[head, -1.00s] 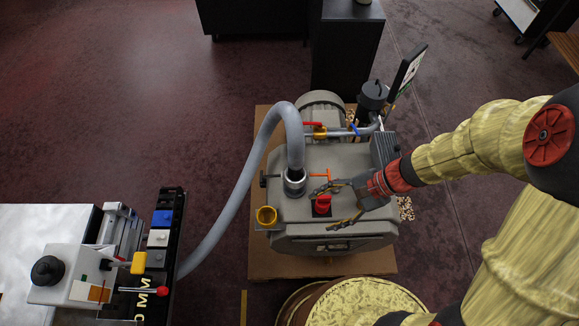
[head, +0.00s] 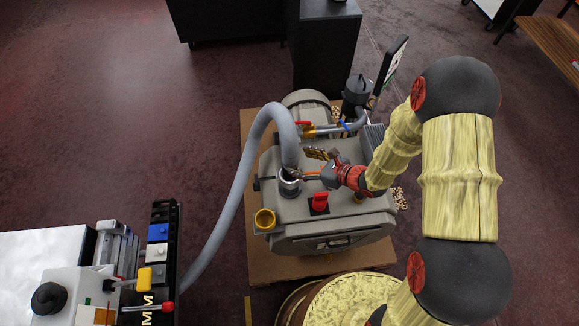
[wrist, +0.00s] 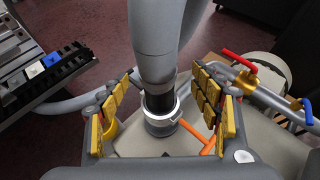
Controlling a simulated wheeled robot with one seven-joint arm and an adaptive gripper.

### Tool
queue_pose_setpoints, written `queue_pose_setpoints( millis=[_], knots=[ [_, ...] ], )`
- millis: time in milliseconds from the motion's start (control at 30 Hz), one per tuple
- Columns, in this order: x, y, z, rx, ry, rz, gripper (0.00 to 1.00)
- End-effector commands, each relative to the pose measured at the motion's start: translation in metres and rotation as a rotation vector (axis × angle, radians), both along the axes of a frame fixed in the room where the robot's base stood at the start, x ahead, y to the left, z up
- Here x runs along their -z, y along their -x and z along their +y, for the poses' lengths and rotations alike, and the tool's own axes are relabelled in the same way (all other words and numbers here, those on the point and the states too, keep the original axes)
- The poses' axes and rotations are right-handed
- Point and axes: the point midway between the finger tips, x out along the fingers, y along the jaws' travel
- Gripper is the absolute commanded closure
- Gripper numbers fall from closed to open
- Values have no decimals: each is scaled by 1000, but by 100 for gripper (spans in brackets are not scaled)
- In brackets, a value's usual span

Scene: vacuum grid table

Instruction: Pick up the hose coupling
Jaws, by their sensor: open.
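The hose coupling (head: 289,184) is a silver metal collar with a black sleeve where the thick grey hose (head: 245,170) meets the pump (head: 335,225). In the wrist view the coupling (wrist: 160,115) stands upright between and beyond my two yellow-padded fingers. My gripper (wrist: 161,112) is open, with one finger to each side of the hose end, and no contact shows. In the head view my gripper (head: 307,165) reaches in from the right at the coupling, hiding part of it.
An orange handle (wrist: 198,135) sits close to the coupling's right. A red switch (head: 320,201) and a yellow cup (head: 264,220) are on the pump nearby. Pipes with a red lever (wrist: 240,61) and blue lever (wrist: 307,112) lie to the right. A control table (head: 45,245) stands at left.

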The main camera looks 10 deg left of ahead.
Motion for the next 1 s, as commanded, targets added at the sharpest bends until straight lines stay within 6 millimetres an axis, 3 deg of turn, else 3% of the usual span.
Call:
queue_pose_setpoints(
  millis=[400, 700, 1000],
  knots=[
    [22, -20, 42, -3, 1, 0, 36],
    [23, -22, 45, -2, 1, -1, 36],
    [23, -22, 45, -2, 1, -1, 53]
  ],
)
